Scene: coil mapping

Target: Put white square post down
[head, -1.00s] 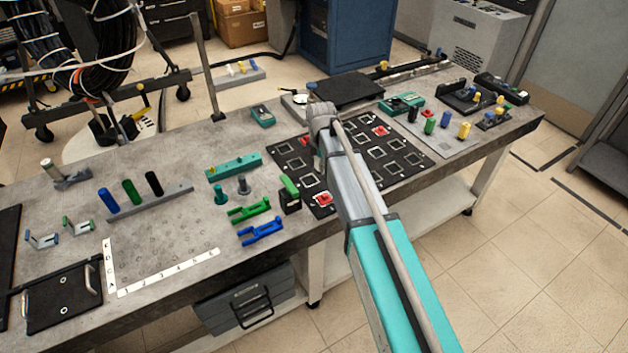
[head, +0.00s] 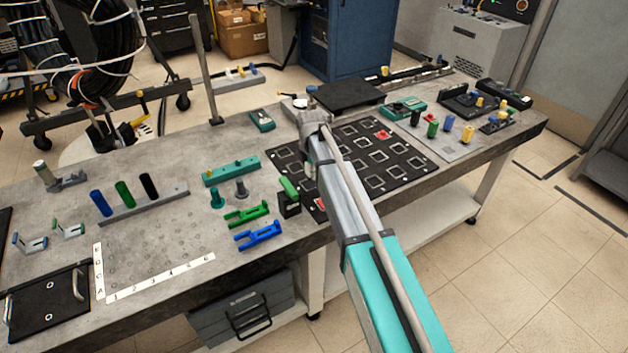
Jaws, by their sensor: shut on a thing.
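My arm reaches in from the lower right, and its wrist (head: 313,120) is over the left part of a black mat (head: 420,160) with rows of pale square outlines. My gripper's fingers are hidden behind the wrist and forearm. No white square post can be made out; anything in the gripper is hidden too. A red piece (head: 383,135) sits on the mat near its far side. Another red piece (head: 320,203) shows at the mat's near left edge, partly behind my arm.
Left of the mat stand a black block with a green top (head: 288,197), green (head: 246,215) and blue (head: 258,235) holders, and a teal bar (head: 231,171). Several coloured cylinders (head: 450,123) stand to the right.

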